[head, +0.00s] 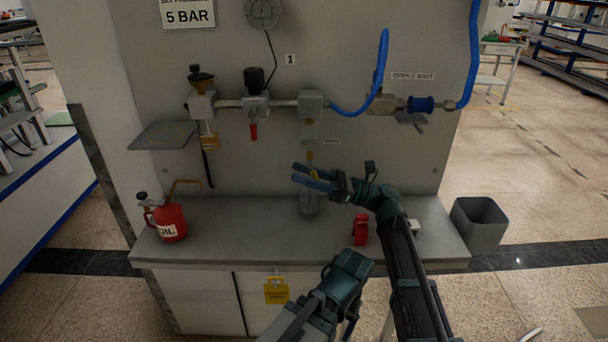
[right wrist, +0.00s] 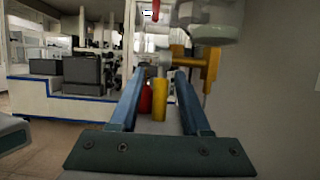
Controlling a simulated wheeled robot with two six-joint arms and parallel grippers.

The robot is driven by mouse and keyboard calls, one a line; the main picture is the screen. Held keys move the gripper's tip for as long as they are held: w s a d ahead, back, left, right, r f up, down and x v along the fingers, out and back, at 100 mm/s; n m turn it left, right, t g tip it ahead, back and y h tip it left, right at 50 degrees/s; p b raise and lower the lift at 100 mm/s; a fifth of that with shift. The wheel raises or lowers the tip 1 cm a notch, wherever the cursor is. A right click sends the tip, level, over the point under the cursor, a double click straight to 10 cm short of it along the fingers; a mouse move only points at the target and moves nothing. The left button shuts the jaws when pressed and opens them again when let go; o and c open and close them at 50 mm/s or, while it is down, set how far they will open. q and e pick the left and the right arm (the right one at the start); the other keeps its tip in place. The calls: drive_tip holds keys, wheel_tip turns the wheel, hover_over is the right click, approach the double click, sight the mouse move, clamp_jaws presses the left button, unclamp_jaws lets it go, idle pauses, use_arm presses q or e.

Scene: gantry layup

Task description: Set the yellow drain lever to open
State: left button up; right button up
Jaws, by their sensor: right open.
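In the head view the fingers partly hide the lever. My left gripper (head: 347,275) is low in front of the bench; its fingers cannot be made out.
A clear jar (head: 309,205) stands on the bench (head: 240,212) below my right gripper. A red oil can (head: 168,221) stands at the left and a red object (head: 360,229) right of the jar. A grey bin (head: 479,224) stands right of the bench.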

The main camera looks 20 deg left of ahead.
drive_tip(key=shift+d+f, duration=0.1)
drive_tip(key=w+d+b, duration=0.1)
drive_tip(key=w+d, duration=0.3)
drive_tip(key=d, duration=1)
drive_tip(key=shift+f, duration=0.45)
